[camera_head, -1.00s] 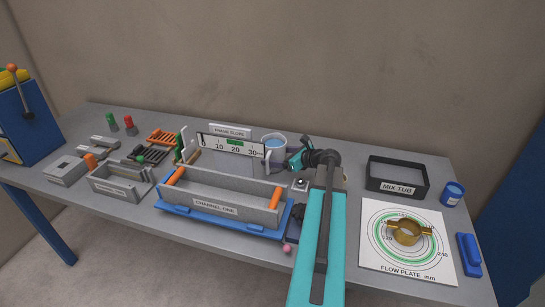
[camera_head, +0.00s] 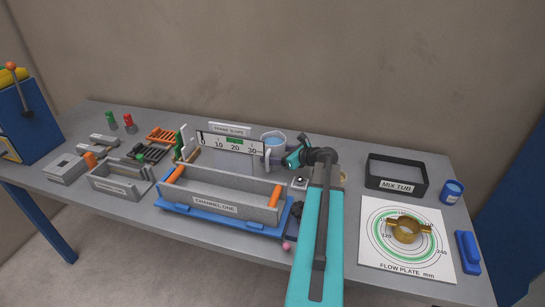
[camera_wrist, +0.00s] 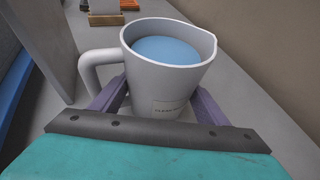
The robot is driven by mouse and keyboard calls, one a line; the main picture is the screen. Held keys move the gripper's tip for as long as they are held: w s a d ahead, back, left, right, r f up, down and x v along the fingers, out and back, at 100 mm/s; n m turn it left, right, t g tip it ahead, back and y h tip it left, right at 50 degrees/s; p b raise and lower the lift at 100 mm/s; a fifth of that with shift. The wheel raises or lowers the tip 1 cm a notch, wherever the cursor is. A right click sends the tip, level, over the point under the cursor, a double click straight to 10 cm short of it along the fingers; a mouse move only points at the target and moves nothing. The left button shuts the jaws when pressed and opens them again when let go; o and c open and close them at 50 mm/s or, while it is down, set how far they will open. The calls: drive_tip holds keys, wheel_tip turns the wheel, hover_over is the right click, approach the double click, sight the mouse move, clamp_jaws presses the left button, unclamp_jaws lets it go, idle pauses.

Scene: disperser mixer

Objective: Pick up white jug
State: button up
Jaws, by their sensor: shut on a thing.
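The white jug (camera_wrist: 168,84) holds blue liquid and has its handle on the left in the wrist view. A label shows low on its front. In the head view the jug (camera_head: 274,143) is at the back of the table, right of the ruler-like scale. My gripper (camera_wrist: 160,95) is shut on the jug, with one purple finger on each side of its body. The fingertips are hidden behind the jug. In the head view my arm partly hides the gripper (camera_head: 290,160). I cannot tell whether the jug is clear of the table.
The scale board (camera_head: 231,143) and channel one trough (camera_head: 218,190) on its blue base stand to the left. The black mix tub (camera_head: 397,178) is at the right. The flow plate (camera_head: 385,255) with a brass ring (camera_head: 407,229) lies in front of it. A wall is behind.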

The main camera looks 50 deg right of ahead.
sight(275, 133)
drive_tip(key=shift+r, duration=0.25)
drive_tip(key=shift+r+b, duration=0.9)
drive_tip(key=shift+r, duration=3.9)
drive_tip(key=o, duration=0.5)
drive_tip(key=c, duration=0.5)
